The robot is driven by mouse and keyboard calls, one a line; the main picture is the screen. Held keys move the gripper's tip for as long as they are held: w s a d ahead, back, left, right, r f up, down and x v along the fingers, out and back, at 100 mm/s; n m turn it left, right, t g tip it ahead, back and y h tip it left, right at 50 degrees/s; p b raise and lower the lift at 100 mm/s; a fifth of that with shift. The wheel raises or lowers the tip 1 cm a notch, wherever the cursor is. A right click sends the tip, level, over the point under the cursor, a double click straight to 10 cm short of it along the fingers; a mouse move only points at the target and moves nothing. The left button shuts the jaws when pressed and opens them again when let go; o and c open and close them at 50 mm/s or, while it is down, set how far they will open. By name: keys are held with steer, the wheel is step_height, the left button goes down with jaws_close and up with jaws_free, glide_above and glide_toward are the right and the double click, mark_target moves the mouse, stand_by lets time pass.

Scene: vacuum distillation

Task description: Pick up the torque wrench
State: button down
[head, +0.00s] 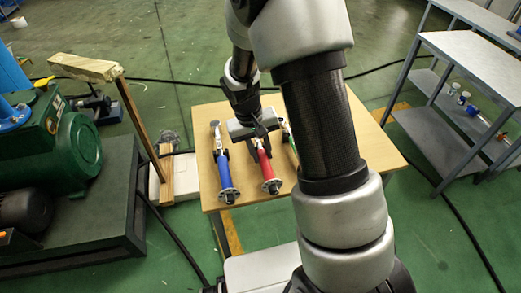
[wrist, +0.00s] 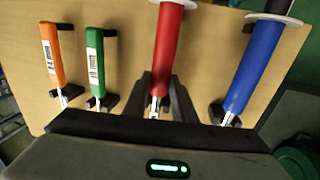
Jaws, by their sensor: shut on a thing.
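A row of long-handled tools lies on a wooden table (head: 211,115). A red-handled tool (head: 265,166) with a round disc at its near end is in the middle; its red handle also shows in the wrist view (wrist: 168,45). My gripper (head: 258,141) is over its far end. In the wrist view my gripper's dark fingers (wrist: 160,88) are on both sides of the metal neck below the red handle, shut on it. The fingers and palm hide part of the neck and head. Whether the tool is off its rest, I cannot tell. No label names any tool as the torque wrench.
A blue-handled tool (head: 224,172) lies close on the left in the head view. A green-handled tool (wrist: 96,62) and an orange-handled tool (wrist: 52,55) are on the other side. Black rests hold them. A grey shelf cart (head: 440,140) stands right; green machinery (head: 70,150) stands left.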

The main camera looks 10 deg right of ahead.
steer(key=shift+w+r, duration=0.1)
step_height(320, 180, up, 10)
steer(key=p, duration=0.1)
steer(key=shift+p, duration=0.4)
steer(key=c, duration=2)
jaws_free()
jaws_close()
